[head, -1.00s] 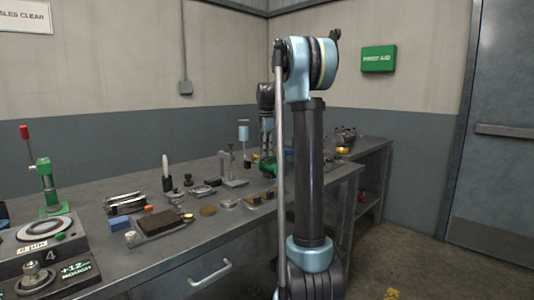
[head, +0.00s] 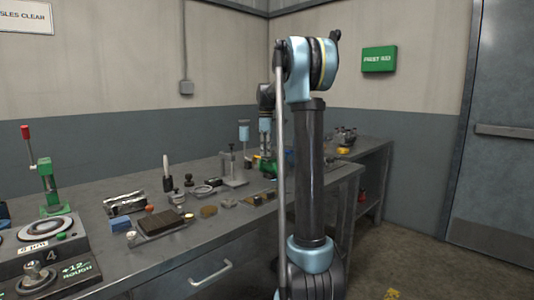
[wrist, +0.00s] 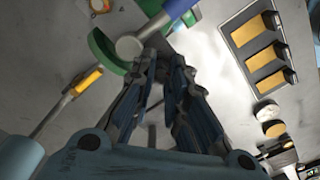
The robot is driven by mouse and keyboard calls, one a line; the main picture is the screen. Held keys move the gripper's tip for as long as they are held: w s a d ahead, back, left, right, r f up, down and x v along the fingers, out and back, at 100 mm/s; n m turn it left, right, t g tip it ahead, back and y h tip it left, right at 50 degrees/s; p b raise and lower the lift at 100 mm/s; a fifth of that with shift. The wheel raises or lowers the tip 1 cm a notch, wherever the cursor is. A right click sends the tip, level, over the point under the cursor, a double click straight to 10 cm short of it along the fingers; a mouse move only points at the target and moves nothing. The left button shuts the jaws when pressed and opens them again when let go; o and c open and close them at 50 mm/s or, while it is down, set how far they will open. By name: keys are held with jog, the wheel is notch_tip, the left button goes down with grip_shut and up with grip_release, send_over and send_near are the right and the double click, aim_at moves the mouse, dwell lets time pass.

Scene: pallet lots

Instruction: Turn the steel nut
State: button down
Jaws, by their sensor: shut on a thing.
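My gripper (wrist: 158,62) points at the bench in the wrist view. Its two dark fingers come together at the tips, against grey metal beside a green fixture (wrist: 104,46). The steel nut is not clearly visible; the fingers hide most of what is between them. A grey bar with a rounded end (wrist: 128,47) lies just beyond the fingertips, and a blue handle (wrist: 178,8) shows past it. In the head view the green fixture (head: 268,167) sits on the bench below my wrist, partly covered by my arm.
In the head view a green press (head: 52,190) and a steel stand (head: 234,166) stand on the crowded bench (head: 205,238).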

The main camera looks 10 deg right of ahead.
jog(key=shift+w, duration=0.2)
jog(key=c, duration=1.6)
grip_release()
jog(key=shift+a+r, duration=0.1)
jog(key=shift+r, duration=3.8)
